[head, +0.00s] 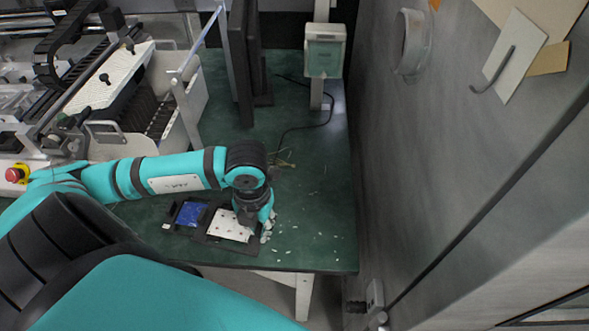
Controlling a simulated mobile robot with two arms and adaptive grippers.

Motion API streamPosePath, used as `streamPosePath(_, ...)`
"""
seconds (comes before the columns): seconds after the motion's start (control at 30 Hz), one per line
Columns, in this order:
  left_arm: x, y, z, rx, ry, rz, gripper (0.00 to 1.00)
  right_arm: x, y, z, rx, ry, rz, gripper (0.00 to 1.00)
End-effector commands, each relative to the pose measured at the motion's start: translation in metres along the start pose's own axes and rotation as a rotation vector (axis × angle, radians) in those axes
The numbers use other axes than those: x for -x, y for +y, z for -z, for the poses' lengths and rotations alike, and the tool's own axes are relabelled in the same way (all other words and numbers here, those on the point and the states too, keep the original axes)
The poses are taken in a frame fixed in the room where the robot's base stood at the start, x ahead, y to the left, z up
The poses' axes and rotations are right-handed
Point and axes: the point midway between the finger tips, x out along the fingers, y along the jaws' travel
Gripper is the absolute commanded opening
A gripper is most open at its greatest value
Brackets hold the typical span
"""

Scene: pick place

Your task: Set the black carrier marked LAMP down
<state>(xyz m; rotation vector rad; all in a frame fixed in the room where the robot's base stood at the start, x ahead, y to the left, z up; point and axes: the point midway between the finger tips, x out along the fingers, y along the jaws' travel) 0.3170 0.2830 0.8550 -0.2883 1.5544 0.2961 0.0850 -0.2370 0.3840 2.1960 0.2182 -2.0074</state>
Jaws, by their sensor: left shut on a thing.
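The black carrier (205,220) is a flat dark tray near the front edge of the green table. A blue piece shows in its left part and a white dotted plate in its right part. I cannot read a LAMP mark on it. My left gripper (247,217) comes down from above at the carrier's right part and is shut on the carrier. Its fingertips are largely hidden by the wrist. I cannot tell whether the carrier touches the table or hangs just above it. My right gripper is not in view.
The green table (320,215) is mostly clear to the right, with small pale scraps (268,230) beside the carrier. A cable (283,140) lies farther back. A white machine (130,95) stands at the left, and a grey wall (400,170) closes the right side.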

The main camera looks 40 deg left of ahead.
Motion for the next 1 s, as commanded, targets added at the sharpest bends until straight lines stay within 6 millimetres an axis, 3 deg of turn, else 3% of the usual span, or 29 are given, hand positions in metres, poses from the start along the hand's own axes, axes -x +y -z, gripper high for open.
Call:
streamPosePath(0.1,-0.002,0.004,-0.001,0.121,-0.003,-0.003,0.00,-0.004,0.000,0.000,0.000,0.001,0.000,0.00)
streamPosePath(0.27,-0.001,-0.005,-0.006,0.181,-0.004,0.000,0.00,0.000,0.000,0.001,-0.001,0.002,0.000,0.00)
streamPosePath(0.8,-0.010,-0.116,-0.069,0.177,-0.003,-0.002,0.00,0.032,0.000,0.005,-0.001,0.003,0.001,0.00)
streamPosePath(1.0,-0.015,-0.134,-0.079,0.176,-0.003,-0.004,0.00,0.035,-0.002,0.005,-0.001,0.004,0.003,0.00)
